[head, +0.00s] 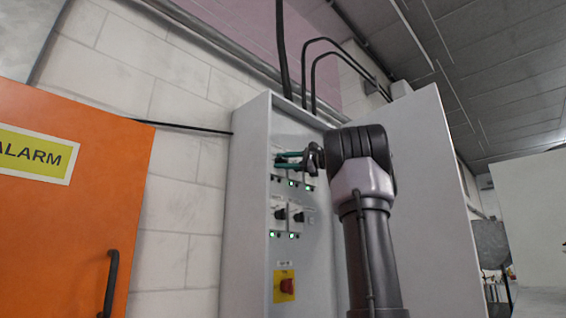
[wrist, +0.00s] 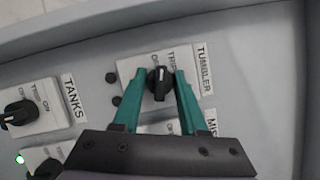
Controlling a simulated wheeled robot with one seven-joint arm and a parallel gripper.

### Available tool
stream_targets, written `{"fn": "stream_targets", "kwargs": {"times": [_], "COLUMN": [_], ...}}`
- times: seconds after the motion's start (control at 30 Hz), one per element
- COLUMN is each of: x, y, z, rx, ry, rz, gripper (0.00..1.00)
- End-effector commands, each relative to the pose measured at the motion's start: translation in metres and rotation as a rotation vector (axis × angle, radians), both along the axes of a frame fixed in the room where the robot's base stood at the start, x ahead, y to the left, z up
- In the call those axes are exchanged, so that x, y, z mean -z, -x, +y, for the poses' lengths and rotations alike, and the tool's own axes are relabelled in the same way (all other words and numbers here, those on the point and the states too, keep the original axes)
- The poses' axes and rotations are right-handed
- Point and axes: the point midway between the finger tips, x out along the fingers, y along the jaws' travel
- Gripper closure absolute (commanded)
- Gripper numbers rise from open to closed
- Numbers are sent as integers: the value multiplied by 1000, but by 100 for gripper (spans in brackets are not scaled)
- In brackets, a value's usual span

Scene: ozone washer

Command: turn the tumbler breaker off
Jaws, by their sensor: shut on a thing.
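The tumbler breaker (wrist: 126,72) is a white block on the grey panel, with a black rotary knob (wrist: 160,88) and a TUMBLER label (wrist: 204,70) at its right. The knob's long side runs roughly up and down in the wrist view, with a pale mark near its top. My gripper (wrist: 160,76) has its two green fingers on either side of this knob, shut on it. In the head view my gripper (head: 280,160) reaches into the open cabinet at the upper row of breakers. My fingers and wrist partly hide that row.
The TANKS breaker (wrist: 28,105) is left of the tumbler breaker. Further breakers sit below, partly covered by my gripper. The grey cabinet (head: 248,200) has its door (head: 432,190) open to the right. A red switch on yellow (head: 285,287) is lower down. Green lights glow under several breakers.

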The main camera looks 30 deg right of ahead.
Motion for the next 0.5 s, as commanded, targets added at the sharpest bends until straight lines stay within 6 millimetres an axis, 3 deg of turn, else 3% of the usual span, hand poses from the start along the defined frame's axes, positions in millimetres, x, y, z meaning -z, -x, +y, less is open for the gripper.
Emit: {"fn": "stream_targets", "kwargs": {"times": [0.5], "x": [0], "y": [-1], "z": [0], "rx": [-1], "ry": [265], "rz": [-94], "gripper": [100]}}
